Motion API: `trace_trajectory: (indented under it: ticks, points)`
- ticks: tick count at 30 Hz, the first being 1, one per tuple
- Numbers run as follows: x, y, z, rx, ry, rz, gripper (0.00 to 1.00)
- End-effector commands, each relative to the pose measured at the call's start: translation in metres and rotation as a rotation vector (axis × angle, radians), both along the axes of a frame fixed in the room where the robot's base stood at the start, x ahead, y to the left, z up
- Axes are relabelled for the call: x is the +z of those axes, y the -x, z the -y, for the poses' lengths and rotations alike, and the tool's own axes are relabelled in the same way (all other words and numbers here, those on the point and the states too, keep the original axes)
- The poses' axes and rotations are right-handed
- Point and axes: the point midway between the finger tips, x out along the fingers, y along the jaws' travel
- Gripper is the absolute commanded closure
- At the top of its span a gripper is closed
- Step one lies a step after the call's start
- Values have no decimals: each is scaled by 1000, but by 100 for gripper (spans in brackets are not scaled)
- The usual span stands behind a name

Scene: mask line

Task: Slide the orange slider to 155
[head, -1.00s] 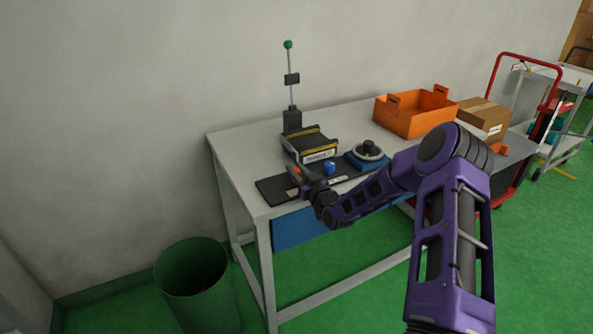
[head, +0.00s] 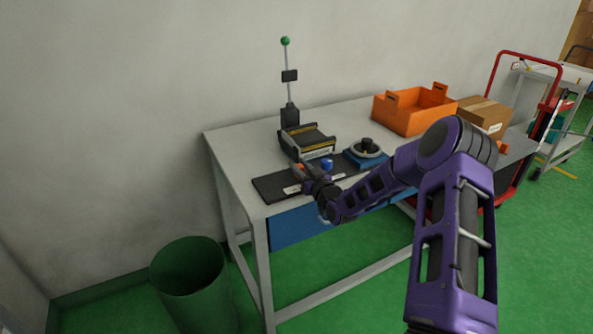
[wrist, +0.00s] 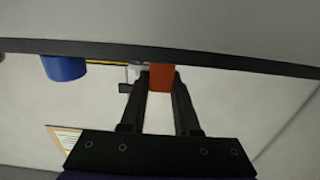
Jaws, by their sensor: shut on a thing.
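The orange slider (head: 299,168) sits on a dark flat track (head: 268,188) along the front of the grey table. In the wrist view the slider (wrist: 161,78) stands between the two black fingertips of my gripper (wrist: 160,88), which is shut on it. In the head view my gripper (head: 306,175) reaches the slider from the front right and partly covers it and the track. A pale label shows on the track, but no scale number is readable, so I cannot tell the slider's value.
A blue knob (head: 326,164) stands just right of the slider; it also shows in the wrist view (wrist: 63,68). A black dial on a blue base (head: 366,154) and an orange crate (head: 414,111) lie farther right. A green-balled lever (head: 289,80) rises behind. A green bin (head: 188,275) stands on the floor.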

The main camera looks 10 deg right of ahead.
Motion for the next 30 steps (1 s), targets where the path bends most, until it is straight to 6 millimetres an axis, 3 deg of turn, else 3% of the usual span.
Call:
trace_trajectory:
  ticks: [7,8,13,23,30]
  points:
    - [0,0,1,0,-1,0,100]
    - [0,0,1,0,-1,0,68]
    - [0,0,0,0,-1,0,40]
    - [0,2,1,0,-1,-1,40]
    - [1,36,13,-2,-1,-3,40]
